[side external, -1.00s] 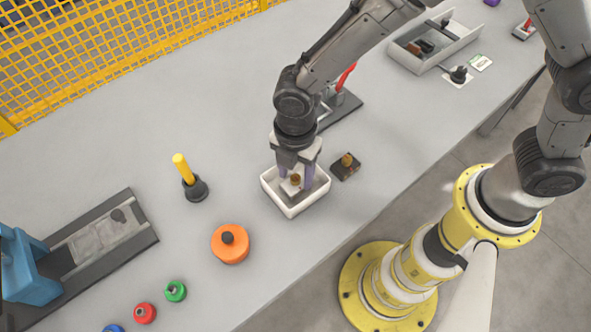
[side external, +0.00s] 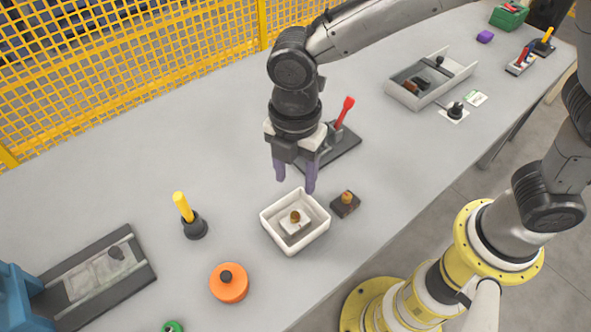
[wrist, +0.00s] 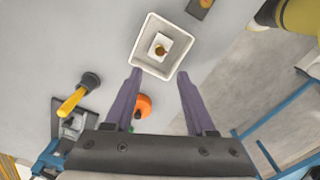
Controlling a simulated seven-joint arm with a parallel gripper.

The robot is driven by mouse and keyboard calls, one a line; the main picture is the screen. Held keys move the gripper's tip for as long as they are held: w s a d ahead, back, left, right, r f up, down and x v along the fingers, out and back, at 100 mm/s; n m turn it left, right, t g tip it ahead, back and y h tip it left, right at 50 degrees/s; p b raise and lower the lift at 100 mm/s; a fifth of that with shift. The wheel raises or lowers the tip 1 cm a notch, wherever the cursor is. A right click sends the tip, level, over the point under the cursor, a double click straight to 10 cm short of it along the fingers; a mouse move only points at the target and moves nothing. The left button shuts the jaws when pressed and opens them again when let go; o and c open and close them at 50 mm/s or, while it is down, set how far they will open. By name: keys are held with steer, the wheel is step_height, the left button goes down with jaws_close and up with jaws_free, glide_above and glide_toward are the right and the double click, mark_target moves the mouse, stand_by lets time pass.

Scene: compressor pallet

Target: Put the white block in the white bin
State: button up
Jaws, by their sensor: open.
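The white block (side external: 291,223), with a small brown-gold knob on top, rests inside the white bin (side external: 268,236) on the grey table. In the wrist view the block (wrist: 155,50) lies near the middle of the bin floor, and the bin (wrist: 142,43) is at the top centre. My gripper (side external: 296,186) is open and empty, with its two purple fingers apart. In the side view it hangs above and behind the bin, clear of the block. In the wrist view my gripper (wrist: 158,73) has its fingertips below the bin's near edge.
A dark block with a knob (side external: 345,204) sits right of the bin. An orange disc (side external: 229,283) and a yellow-handled tool (side external: 188,216) stand to the left. A red lever on a dark base (side external: 338,140) stands behind. A grey tray (side external: 432,80) is farther back right.

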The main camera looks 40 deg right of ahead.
steer(key=shift+r, duration=0.3)
steer(key=s+d+r+m+t+y, duration=0.1)
steer(key=d+r+m, duration=0.3)
steer(key=d, duration=0.3)
steer(key=s+d+r+m+t, duration=0.1)
steer(key=d+r+m, duration=0.4)
steer(key=d, duration=0.2)
steer(key=s+d+r+m+t+h, duration=0.1)
steer(key=s+d+m+t, duration=0.2)
steer(key=s+d+m, duration=0.8)
steer(key=shift+s+d+r+m+t, duration=0.25)
steer(key=shift+d+m, duration=0.25)
steer(key=shift+m, duration=0.7)
